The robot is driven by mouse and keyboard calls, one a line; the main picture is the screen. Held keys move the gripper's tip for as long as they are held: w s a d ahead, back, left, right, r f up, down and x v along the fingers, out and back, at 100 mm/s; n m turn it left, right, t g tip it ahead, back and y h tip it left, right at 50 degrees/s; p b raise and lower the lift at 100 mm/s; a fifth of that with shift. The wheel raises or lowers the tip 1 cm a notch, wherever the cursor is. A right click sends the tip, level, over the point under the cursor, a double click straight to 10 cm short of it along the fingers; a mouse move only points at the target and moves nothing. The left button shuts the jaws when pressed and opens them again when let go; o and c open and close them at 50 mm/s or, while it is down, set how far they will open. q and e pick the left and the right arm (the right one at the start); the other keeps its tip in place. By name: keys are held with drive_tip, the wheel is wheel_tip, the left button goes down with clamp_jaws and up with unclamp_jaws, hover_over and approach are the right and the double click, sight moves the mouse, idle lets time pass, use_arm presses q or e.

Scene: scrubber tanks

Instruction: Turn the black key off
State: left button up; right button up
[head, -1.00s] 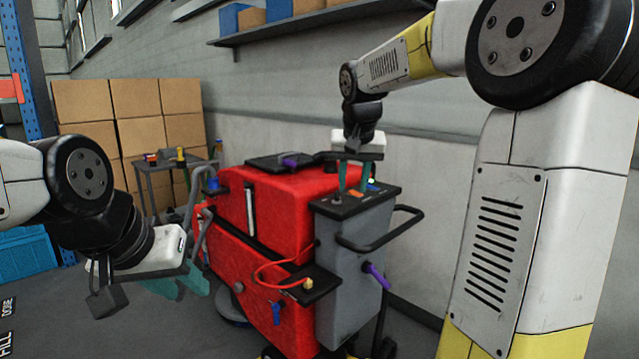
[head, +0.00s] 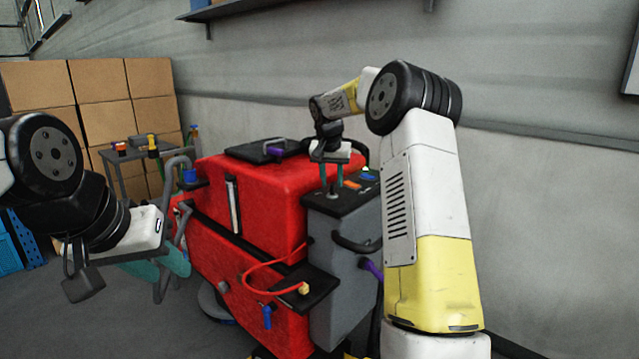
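The red scrubber (head: 268,190) has a grey rear housing (head: 340,262) with a dark control panel (head: 350,202) on top. My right gripper (head: 332,190) points down over the left part of this panel. Its two teal fingers are apart, with their tips at or close to the panel. A small grey knob-like part shows at the fingertips. I cannot make out a black key there; it is too small or hidden. My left gripper (head: 160,271) is open and empty, left of the scrubber and well away from the panel.
The panel also carries an orange switch (head: 351,185) and a blue one (head: 368,176), right of my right gripper. A black handle (head: 352,243) sticks out below. A small cart (head: 125,168) and stacked cardboard boxes (head: 100,82) stand behind at left.

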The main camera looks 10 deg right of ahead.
drive_tip(key=shift+w+d+f, duration=0.1)
drive_tip(key=shift+w+f, duration=0.15)
drive_tip(key=shift+f, duration=0.45)
clamp_jaws()
